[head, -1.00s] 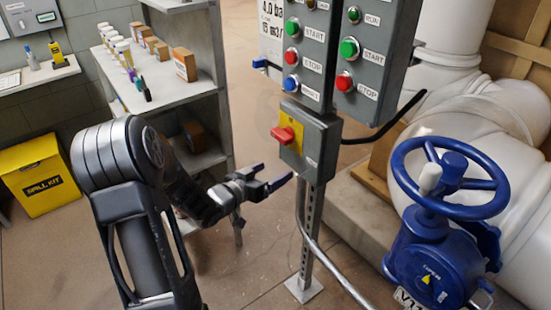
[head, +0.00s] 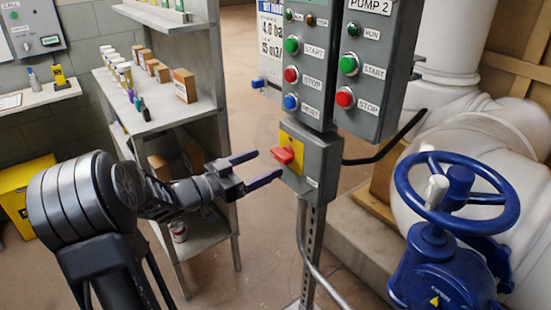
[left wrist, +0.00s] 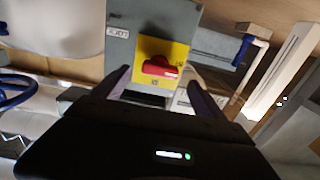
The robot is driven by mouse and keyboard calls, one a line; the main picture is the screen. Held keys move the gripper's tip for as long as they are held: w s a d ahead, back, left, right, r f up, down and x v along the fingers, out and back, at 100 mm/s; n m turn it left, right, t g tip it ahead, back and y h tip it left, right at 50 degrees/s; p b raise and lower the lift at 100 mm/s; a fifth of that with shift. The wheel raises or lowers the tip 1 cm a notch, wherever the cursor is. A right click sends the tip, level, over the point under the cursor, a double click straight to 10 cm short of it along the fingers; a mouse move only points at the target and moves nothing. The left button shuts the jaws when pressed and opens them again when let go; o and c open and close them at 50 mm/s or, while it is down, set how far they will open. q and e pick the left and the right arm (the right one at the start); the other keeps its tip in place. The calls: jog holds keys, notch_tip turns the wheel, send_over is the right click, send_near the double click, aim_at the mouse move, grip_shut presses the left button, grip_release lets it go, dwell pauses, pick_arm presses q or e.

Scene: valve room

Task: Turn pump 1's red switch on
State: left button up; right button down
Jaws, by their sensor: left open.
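The red switch (head: 283,155) is a red handle on a yellow plate on the front of a small grey box (head: 321,165), below the pump control panels. My left gripper (head: 268,167) is open, with its two fingers pointing at the switch from the left. The fingertips look close to the switch, but I cannot tell whether they touch it. In the left wrist view the red switch (left wrist: 160,67) shows between the two open fingers (left wrist: 160,82), with the grey box around its yellow plate. My right gripper is not in view.
Pump panels with coloured buttons (head: 291,75) hang just above the switch box. A blue handwheel (head: 457,190) on a valve stands at the right, before white pipes. A shelf unit (head: 165,110) with small boxes and bottles stands behind my left arm.

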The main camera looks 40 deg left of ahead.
aim_at(277, 157)
pick_arm(q)
jog(key=x, duration=0.5)
jog(key=c, duration=1.4)
